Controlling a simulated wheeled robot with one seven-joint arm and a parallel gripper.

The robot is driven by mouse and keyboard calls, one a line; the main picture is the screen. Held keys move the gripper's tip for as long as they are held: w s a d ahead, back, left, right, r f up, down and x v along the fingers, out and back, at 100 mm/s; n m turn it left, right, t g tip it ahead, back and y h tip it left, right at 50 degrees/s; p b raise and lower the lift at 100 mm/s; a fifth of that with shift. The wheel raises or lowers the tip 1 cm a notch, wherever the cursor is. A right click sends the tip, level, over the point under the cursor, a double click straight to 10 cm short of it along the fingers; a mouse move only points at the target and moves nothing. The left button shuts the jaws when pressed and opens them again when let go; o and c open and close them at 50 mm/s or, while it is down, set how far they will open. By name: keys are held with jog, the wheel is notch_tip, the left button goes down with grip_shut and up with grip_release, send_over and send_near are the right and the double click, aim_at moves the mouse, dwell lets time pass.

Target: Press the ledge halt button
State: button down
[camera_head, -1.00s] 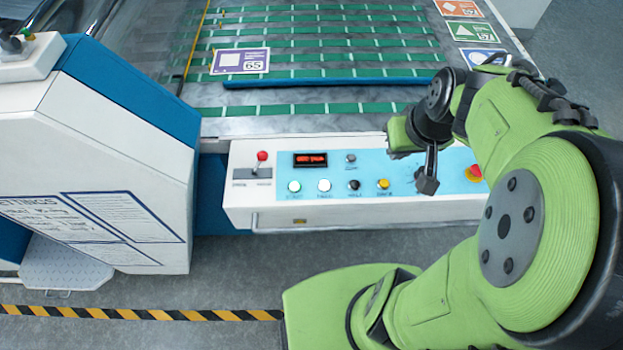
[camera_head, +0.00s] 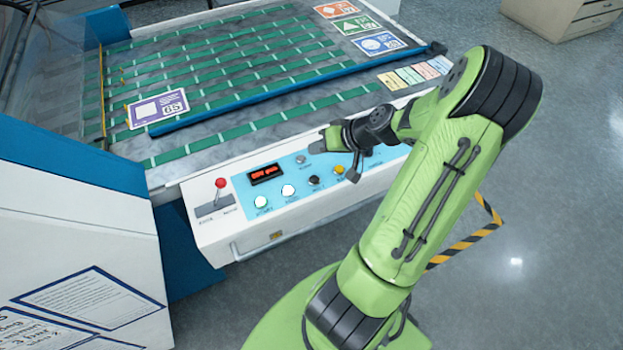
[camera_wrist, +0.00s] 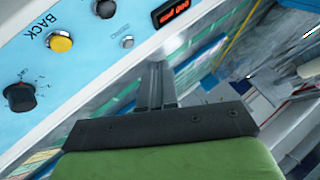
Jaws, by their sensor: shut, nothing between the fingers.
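The control ledge (camera_head: 300,225) runs along the front of the machine with a light blue panel. The halt button is the black round button (camera_head: 314,180), between a white button (camera_head: 288,190) and the yellow BACK button (camera_head: 339,170). It also shows at the top of the wrist view (camera_wrist: 105,8). My gripper (camera_head: 353,175) is over the panel, just right of the yellow button, with fingers shut and empty. In the wrist view the shut fingers (camera_wrist: 156,85) are apart from the black button. Whether the fingertips touch the panel I cannot tell.
A green-lit button (camera_head: 261,202), a red-knobbed lever (camera_head: 220,184) and a red display (camera_head: 267,174) are on the ledge's left. A small grey button (camera_head: 301,160) sits behind the black one. A dark rotary knob (camera_wrist: 18,97) is beside BACK. The belt bed lies behind.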

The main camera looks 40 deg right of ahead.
aim_at(318, 180)
notch_tip(318, 180, down, 9)
jog(key=b, duration=0.7)
jog(key=shift+r, duration=0.1)
dwell(1.5)
jog(key=shift+f+b, duration=0.8)
jog(key=shift+f, duration=0.05)
dwell(0.4)
jog(key=shift+r, duration=0.2)
jog(key=shift+r+p, duration=0.7)
notch_tip(318, 180, up, 5)
jog(key=p, duration=0.4)
jog(key=shift+r, duration=0.1)
